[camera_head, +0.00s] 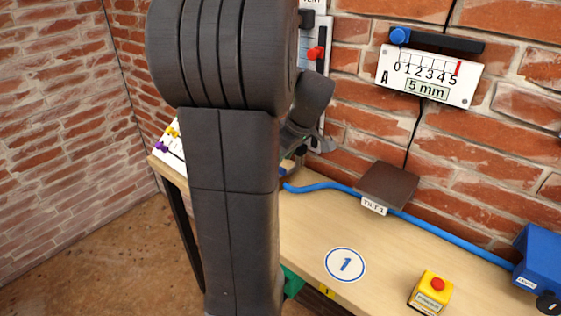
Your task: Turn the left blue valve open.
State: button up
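My dark arm fills the left-centre and covers much of the bench behind it. What looks like the end of my gripper (322,143) shows beside the arm, near the wall; its fingers are too small and covered to tell open or shut. No left blue valve can be clearly made out; the area behind my arm is hidden. A blue hose (325,187) runs from beside my arm along the bench, past a brown plate (387,185) with a small label, to a blue box (540,260) with a black knob at the right.
A gauge (430,75) reading "5 mm", with a blue knob, is on the brick wall. A red slider (316,53) is left of it.

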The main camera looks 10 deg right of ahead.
jog(key=v, duration=1)
jog(key=shift+r+p, duration=0.2)
jog(key=shift+p, duration=0.15)
jog(key=shift+f, duration=0.1)
jog(key=b+x, duration=0.1)
jog(key=x, duration=1.2)
jog(key=shift+f, duration=0.25)
